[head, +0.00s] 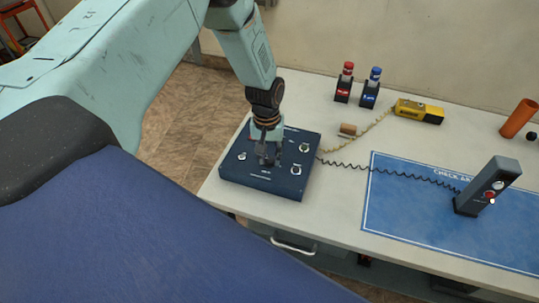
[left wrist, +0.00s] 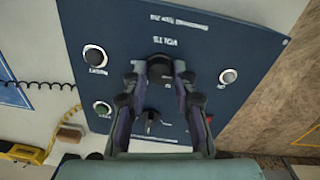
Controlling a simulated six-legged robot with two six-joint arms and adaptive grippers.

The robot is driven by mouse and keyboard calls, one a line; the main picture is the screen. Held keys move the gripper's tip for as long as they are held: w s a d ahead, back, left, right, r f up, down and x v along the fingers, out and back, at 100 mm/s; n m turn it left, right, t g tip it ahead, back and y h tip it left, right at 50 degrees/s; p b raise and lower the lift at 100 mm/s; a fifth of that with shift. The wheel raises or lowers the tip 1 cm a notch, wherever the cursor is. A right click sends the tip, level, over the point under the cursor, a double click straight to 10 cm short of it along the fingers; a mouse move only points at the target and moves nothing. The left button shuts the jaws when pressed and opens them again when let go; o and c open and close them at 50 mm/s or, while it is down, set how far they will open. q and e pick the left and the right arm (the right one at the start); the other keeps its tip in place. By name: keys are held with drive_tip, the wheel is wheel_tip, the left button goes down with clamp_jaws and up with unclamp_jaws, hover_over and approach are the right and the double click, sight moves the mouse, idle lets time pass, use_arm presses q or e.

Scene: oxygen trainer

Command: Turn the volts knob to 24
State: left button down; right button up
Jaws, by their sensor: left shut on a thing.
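The dark blue control box (head: 235,172) lies on the left end of the bench in the head view. My left gripper (head: 268,158) reaches down onto its top from above. In the left wrist view the box panel (left wrist: 205,52) appears upside down. The black volts knob (left wrist: 160,66) sits below its label, between the fingertips of my left gripper (left wrist: 158,80), which is shut on it. The fingers hide much of the knob, and its setting cannot be read. My right gripper is in neither view.
Other round controls (left wrist: 95,57) flank the knob. A coiled black cord runs from the box to a grey handset (head: 487,186) on a blue mat (head: 400,205). Red (head: 344,82) and blue (head: 371,88) topped items and a yellow device (head: 419,111) stand behind.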

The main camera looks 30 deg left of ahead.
use_arm(q)
drive_tip(key=shift+m, duration=0.4)
drive_tip(key=m+b, duration=0.2)
drive_tip(key=m, duration=0.2)
drive_tip(key=shift+m, duration=0.3)
drive_tip(key=m+b, duration=0.1)
drive_tip(key=m, duration=0.5)
drive_tip(key=shift+w+g+b, duration=0.1)
drive_tip(key=shift+g+b, duration=0.2)
drive_tip(key=m+b, duration=0.1)
drive_tip(key=m, duration=0.5)
drive_tip(key=shift+m, duration=0.4)
drive_tip(key=m, duration=0.5)
drive_tip(key=shift+d, duration=0.1)
drive_tip(key=shift+m, duration=0.4)
drive_tip(key=c, duration=1.1)
unclamp_jaws()
drive_tip(key=shift+o, duration=0.2)
